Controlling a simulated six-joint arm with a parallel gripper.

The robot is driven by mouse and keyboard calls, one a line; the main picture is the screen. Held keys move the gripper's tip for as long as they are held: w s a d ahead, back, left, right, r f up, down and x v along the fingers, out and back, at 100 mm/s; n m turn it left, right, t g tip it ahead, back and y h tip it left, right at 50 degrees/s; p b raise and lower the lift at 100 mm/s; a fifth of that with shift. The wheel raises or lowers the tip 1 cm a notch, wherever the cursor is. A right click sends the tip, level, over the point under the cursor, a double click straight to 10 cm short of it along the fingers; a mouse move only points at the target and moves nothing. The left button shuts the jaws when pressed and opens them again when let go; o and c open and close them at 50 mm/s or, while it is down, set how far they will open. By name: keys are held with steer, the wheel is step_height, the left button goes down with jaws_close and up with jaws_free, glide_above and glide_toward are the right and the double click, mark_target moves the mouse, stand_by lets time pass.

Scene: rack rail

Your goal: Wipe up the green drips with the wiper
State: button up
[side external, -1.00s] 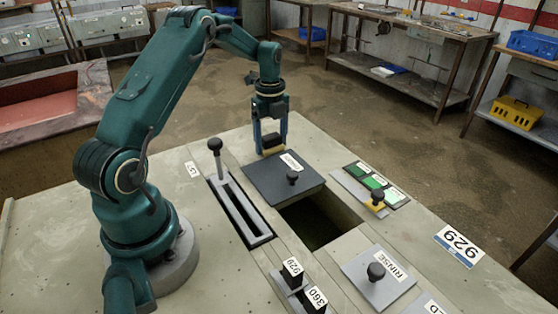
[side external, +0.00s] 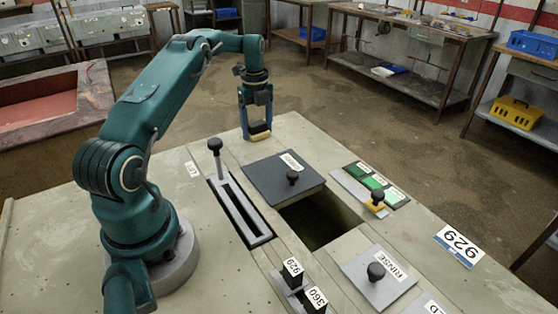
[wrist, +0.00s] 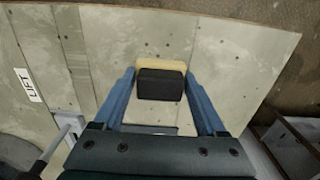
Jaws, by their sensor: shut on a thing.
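My gripper (side external: 256,122) is shut on the wiper (side external: 260,136), a black block with a yellow pad. It holds the wiper at the far end of the grey bench top, beyond the dark cover plate. In the wrist view the wiper (wrist: 160,84) sits between my two blue fingers. I cannot tell whether its pad touches the surface. I can make out no green drips on the bench top; small dark spots show there in the wrist view. Any drips under the wiper are hidden.
The dark cover plate (side external: 283,178) with a knob lies beside an open pit (side external: 318,222). A slotted lever (side external: 216,160) stands to the left. The bench's far edge is close to my gripper.

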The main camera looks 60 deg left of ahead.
mark_target(272, 150)
steer(key=shift+d, duration=3.75)
step_height(272, 150, up, 8)
